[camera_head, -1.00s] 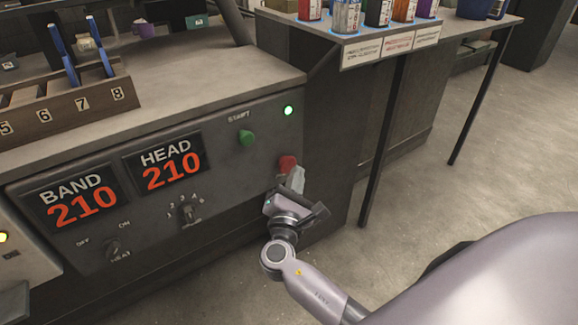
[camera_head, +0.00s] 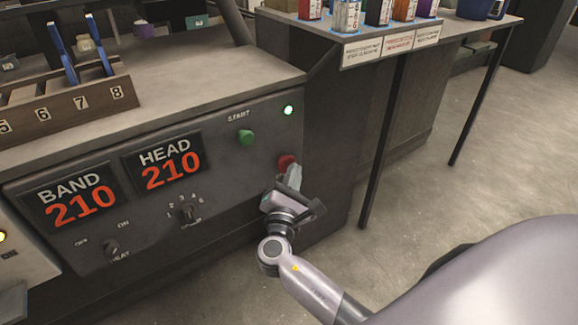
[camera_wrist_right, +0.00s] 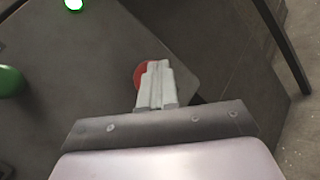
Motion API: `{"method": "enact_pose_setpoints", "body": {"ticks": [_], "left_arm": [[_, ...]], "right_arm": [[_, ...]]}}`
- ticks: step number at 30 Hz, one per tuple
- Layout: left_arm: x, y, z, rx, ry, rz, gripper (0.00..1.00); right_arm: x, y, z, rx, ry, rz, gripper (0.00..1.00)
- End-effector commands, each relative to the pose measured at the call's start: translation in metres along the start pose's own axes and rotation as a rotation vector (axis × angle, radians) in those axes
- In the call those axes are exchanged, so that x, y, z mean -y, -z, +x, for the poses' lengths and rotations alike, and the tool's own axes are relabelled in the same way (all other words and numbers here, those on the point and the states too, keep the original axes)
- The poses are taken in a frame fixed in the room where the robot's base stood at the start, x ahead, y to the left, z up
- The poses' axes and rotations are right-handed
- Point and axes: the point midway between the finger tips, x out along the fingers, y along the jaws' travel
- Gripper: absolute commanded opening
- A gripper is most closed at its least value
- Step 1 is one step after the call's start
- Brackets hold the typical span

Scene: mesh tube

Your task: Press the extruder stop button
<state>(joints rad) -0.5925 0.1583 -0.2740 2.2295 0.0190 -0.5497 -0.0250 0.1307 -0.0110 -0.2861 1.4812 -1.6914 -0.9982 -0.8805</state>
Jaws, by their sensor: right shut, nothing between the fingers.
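The red stop button (camera_head: 286,161) sits low at the right end of the grey control panel (camera_head: 225,195), below a lit green lamp (camera_head: 288,110). My right gripper (camera_head: 294,174) is shut and empty, its fingertips at the button. In the right wrist view the red button (camera_wrist_right: 140,74) shows to the left of and behind the closed fingers (camera_wrist_right: 158,70), which cover part of it. I cannot tell whether the fingertips touch the button. My left gripper is not in view.
A green START button (camera_head: 245,137) is up and left of the red one. BAND (camera_head: 72,198) and HEAD (camera_head: 164,162) displays both read 210. Knobs (camera_head: 188,213) sit below them. A side table (camera_head: 340,52) with several cans stands to the right. The floor (camera_head: 470,170) is clear.

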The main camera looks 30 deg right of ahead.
Motion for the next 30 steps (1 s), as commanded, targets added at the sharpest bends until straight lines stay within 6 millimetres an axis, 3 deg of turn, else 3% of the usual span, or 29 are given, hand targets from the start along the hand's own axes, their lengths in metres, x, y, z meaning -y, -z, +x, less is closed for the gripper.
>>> {"method": "enact_pose_setpoints", "body": {"ticks": [30], "left_arm": [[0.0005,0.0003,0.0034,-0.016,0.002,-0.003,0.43]], "right_arm": [[-0.0056,0.0054,0.0078,0.000,-0.001,0.001,0.00]]}}
